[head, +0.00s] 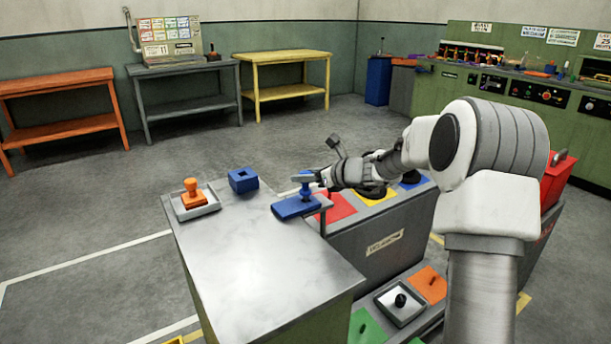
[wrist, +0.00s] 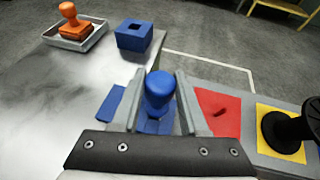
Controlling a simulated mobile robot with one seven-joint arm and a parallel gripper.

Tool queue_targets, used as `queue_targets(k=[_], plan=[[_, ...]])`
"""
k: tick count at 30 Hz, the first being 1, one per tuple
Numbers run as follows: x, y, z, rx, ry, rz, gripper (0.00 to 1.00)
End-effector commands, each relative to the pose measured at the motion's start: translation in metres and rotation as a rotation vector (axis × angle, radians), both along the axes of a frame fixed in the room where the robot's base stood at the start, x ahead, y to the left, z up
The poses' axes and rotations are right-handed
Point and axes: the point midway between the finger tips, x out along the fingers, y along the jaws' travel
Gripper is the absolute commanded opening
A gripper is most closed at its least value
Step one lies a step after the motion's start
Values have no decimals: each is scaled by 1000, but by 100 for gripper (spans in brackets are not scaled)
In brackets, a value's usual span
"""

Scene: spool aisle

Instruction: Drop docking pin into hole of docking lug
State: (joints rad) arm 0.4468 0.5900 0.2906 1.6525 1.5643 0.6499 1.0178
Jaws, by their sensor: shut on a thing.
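The docking pin appears to be the blue piece with a rounded knob (head: 304,188), which also shows in the wrist view (wrist: 159,88). My gripper (head: 308,178) is shut on its knob, with one finger on each side in the wrist view. A flat blue plate (head: 288,209) lies below at the table's right edge; I cannot tell whether the pin touches it. The docking lug appears to be the blue block with a square hole in its top (head: 243,180), left of my gripper on the table. Its hole shows empty in the wrist view (wrist: 134,35).
An orange knobbed piece (head: 191,193) sits in a pale tray (head: 208,208) left of the blue block. The metal tabletop (head: 250,270) is clear toward the front. A lower unit with red (head: 336,207), yellow and blue squares stands to the right.

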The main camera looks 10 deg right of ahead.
Motion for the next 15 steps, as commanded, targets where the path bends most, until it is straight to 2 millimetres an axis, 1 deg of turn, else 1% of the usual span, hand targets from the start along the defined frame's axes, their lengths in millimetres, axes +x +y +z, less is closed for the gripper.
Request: queue_targets(k=[15], plan=[[0,0,-14,1,-1,0,0]])
